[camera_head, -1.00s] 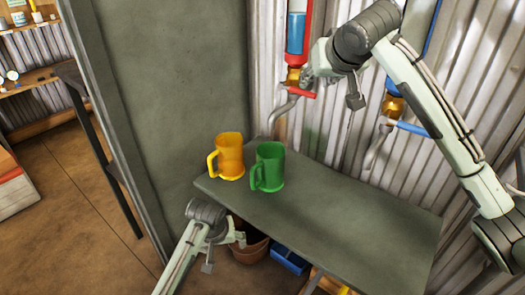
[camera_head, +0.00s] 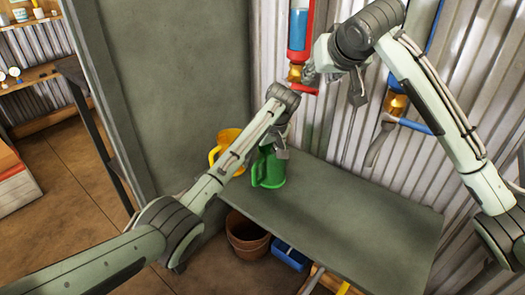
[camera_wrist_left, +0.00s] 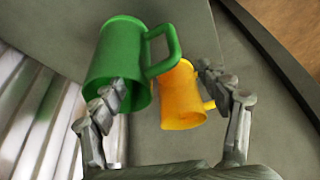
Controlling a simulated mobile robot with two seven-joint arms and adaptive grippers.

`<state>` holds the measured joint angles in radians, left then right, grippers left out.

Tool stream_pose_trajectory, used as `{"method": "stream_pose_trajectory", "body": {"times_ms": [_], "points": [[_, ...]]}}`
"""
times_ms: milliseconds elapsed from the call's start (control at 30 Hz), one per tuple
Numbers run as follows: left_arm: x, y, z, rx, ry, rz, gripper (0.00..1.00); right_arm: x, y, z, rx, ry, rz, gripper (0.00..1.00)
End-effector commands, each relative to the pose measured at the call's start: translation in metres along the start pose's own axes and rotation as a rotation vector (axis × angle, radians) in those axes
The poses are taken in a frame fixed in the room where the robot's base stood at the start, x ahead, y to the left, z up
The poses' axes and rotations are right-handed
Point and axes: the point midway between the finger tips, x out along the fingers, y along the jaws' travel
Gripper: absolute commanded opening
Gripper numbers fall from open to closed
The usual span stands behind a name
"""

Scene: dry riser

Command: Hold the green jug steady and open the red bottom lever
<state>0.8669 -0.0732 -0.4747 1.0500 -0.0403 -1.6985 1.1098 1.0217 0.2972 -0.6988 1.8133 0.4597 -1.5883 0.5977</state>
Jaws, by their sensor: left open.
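The green jug (camera_head: 268,174) stands on the grey table, partly hidden by my left arm in the head view. My left gripper (camera_head: 283,148) is open above it. In the left wrist view, the gripper's fingers (camera_wrist_left: 160,84) are spread; one overlaps the green jug's body (camera_wrist_left: 118,50), and its handle lies between them in the picture. I cannot tell whether they touch. The red bottom lever (camera_head: 304,89) sits under the red-framed pipe on the wall. My right gripper (camera_head: 310,73) is at this lever; its fingers are too small to tell their state.
A yellow mug (camera_head: 224,152) stands close beside the green jug, also seen in the left wrist view (camera_wrist_left: 180,97). A blue lever (camera_head: 414,126) is on the wall to the right. The table's right part (camera_head: 370,215) is clear. A pot (camera_head: 246,238) and blue box (camera_head: 290,256) are below.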

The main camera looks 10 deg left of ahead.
Motion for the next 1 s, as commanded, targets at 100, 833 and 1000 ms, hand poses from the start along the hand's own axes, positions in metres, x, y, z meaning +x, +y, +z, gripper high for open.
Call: {"method": "stream_pose_trajectory", "body": {"times_ms": [100, 833, 1000], "points": [[0.021, -0.001, 0.0, 0.001, 0.0, -0.004, 0.76, 0.0, 0.0, 0.0, 0.0, 0.0, 0.0, 0.34], [0.05, 0.0, 0.0, 0.001, 0.001, 0.001, 0.59, 0.0, 0.0, 0.0, 0.0, 0.0, 0.0, 0.34], [0.05, 0.0, 0.0, 0.001, 0.0, 0.001, 0.37, 0.0, 0.0, 0.0, 0.0, 0.0, 0.0, 0.34]]}}
